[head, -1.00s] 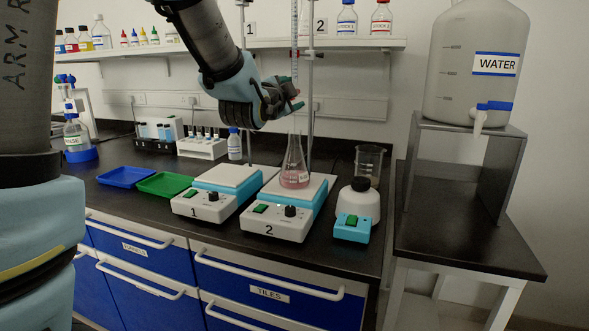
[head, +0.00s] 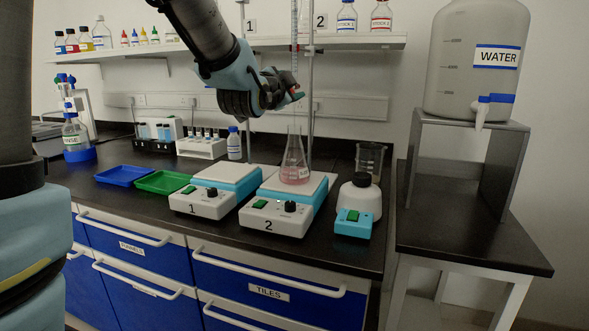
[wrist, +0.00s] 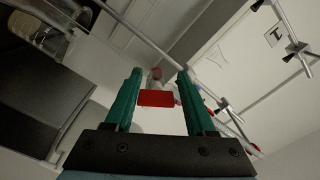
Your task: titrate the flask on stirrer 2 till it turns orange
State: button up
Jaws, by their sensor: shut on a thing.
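A conical flask (head: 294,169) with pale pink liquid stands upright on stirrer 2 (head: 277,219), the right one of two white-and-blue stirrers. A thin glass burette (head: 294,40) hangs above the flask, beside a metal stand rod (head: 310,75). My gripper (head: 295,93) is at the lower burette, above the flask mouth. In the wrist view, its green fingers (wrist: 160,76) are shut on a red tap handle (wrist: 157,98). The lower burette is partly hidden by my gripper in the head view.
Stirrer 1 (head: 206,202) stands to the left, beside green (head: 163,181) and blue (head: 123,175) trays. A white bottle (head: 360,200) and a glass beaker (head: 369,160) stand to the right. A large water tank (head: 460,85) is on a stand at far right. A shelf (head: 230,46) runs behind my arm.

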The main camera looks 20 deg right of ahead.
jog(key=shift+r+n, duration=0.1)
jog(key=shift+n, duration=0.3)
grip_shut()
jog(key=shift+f+n+b, duration=0.3)
jog(key=shift+n+b, duration=0.3)
jog(key=shift+n, duration=0.1)
jog(key=shift+r+n, duration=0.1)
jog(key=shift+n, duration=0.7)
jog(key=shift+a+f, duration=0.1)
jog(key=shift+f, duration=0.25)
dwell(5.3)
